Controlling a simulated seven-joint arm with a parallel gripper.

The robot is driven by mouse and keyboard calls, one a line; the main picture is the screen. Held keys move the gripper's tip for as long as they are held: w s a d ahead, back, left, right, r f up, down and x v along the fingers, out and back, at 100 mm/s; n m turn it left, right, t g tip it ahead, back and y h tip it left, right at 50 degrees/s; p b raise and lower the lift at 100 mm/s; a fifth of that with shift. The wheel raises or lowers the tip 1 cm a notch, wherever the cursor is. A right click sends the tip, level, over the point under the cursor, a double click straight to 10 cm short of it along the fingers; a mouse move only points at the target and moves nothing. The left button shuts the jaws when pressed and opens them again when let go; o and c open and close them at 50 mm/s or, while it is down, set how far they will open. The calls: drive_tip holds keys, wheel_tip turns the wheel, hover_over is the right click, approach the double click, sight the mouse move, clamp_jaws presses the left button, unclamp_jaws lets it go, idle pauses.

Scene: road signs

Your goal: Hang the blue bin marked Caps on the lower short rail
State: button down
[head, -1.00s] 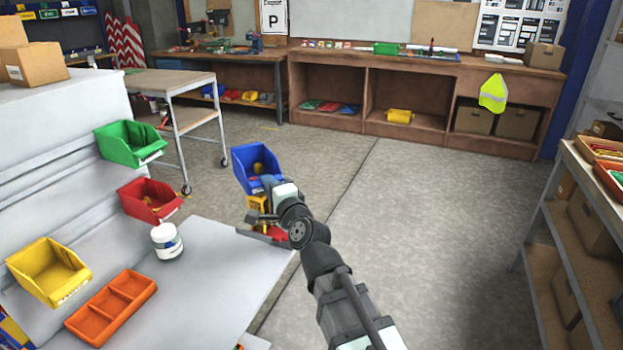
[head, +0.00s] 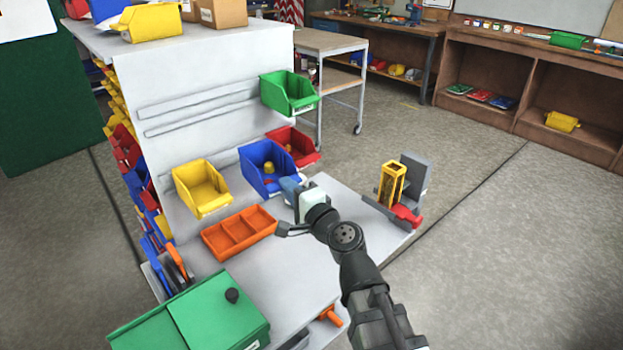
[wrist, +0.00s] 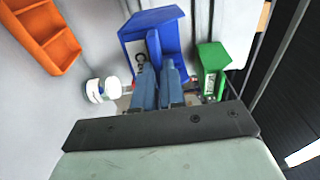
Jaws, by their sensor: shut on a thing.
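The blue bin (head: 258,178) is in the air before the grey panel, between the yellow bin (head: 201,190) and the red bin (head: 300,150). A small yellowish thing lies in it. My gripper (head: 290,186) is shut on its front edge. A short stretch of the lower rail (head: 226,158) shows between the yellow and blue bins. The bin's back is hidden, so I cannot tell whether it touches the rail.
A green bin (head: 289,93) hangs higher up at the right. An orange divided tray (head: 238,232) lies on the bench below. A white tub (wrist: 102,90) stands near my fingers in the wrist view. A yellow and red stand (head: 391,186) is at the bench's right end.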

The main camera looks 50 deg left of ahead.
sight(268, 177)
drive_tip(key=shift+w+a+f+n+g, duration=0.3)
drive_tip(key=shift+f+g, duration=0.2)
drive_tip(key=shift+f, duration=0.15)
drive_tip(key=shift+w+a+f+n+g, duration=0.2)
drive_tip(key=shift+w+f+n+g, duration=0.1)
drive_tip(key=shift+f+g, duration=0.25)
drive_tip(key=shift+a, duration=0.1)
drive_tip(key=shift+a+f, duration=0.15)
drive_tip(key=shift+a, duration=4.55)
drive_tip(key=shift+f, duration=0.95)
drive_tip(key=c, duration=1.1)
unclamp_jaws()
drive_tip(key=shift+c, duration=0.2)
